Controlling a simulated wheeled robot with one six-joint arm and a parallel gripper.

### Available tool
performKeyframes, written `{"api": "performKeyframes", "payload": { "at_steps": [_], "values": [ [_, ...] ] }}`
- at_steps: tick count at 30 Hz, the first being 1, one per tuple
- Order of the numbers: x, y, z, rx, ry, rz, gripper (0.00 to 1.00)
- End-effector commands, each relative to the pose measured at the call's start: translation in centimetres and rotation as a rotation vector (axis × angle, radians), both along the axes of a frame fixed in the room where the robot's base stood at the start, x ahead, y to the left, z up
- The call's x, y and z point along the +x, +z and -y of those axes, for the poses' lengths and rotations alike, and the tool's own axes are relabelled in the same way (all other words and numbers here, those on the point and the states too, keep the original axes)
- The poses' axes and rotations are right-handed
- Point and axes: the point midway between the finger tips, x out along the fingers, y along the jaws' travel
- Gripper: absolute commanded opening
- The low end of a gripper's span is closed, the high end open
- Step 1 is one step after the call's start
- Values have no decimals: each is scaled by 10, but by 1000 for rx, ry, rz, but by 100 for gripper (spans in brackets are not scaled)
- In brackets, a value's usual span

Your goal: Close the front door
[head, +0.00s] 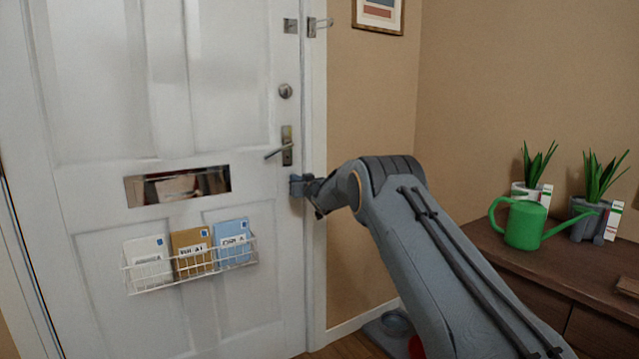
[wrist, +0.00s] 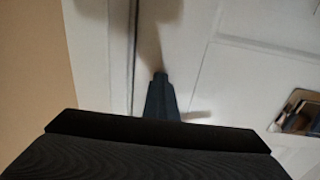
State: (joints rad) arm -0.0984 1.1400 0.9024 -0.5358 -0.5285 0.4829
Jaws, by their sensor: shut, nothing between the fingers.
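The white panelled front door (head: 165,215) fills the left of the head view, and its edge lies along the door frame (head: 317,230) with only a thin dark line between them. The door carries a lever handle (head: 287,146) and a round lock (head: 285,91) above it. My gripper (head: 297,185) is shut and empty, at the door's right edge just below the handle. In the wrist view my gripper (wrist: 160,85) points at the door (wrist: 230,75) beside the seam. Whether it touches the door I cannot tell.
A mail slot (head: 128,192) and a wire basket (head: 190,283) with several envelopes are on the door. A latch (head: 318,25) sits on the frame. At right, a dark wooden cabinet (head: 490,250) bears a green watering can (head: 525,225) and two potted plants. Bowls stand on the floor below.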

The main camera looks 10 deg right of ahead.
Motion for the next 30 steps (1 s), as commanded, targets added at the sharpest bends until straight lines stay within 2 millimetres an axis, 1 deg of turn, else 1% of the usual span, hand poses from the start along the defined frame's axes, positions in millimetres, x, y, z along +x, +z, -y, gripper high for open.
{"api": "performKeyframes", "payload": {
  "at_steps": [1, 2, 7, 10, 18, 22, 30],
  "values": [
    [-11, -2, -2, -6, 3, -17, 0],
    [-16, 2, 1, -7, 1, -16, 0],
    [-41, 19, 25, -8, -13, -8, 0],
    [-58, 20, 38, -7, -19, -6, 0],
    [-102, 20, 52, -9, -14, -4, 0],
    [-117, 19, 58, -8, -13, -5, 0],
    [-134, 21, 65, -19, -29, -34, 0]
  ]
}}
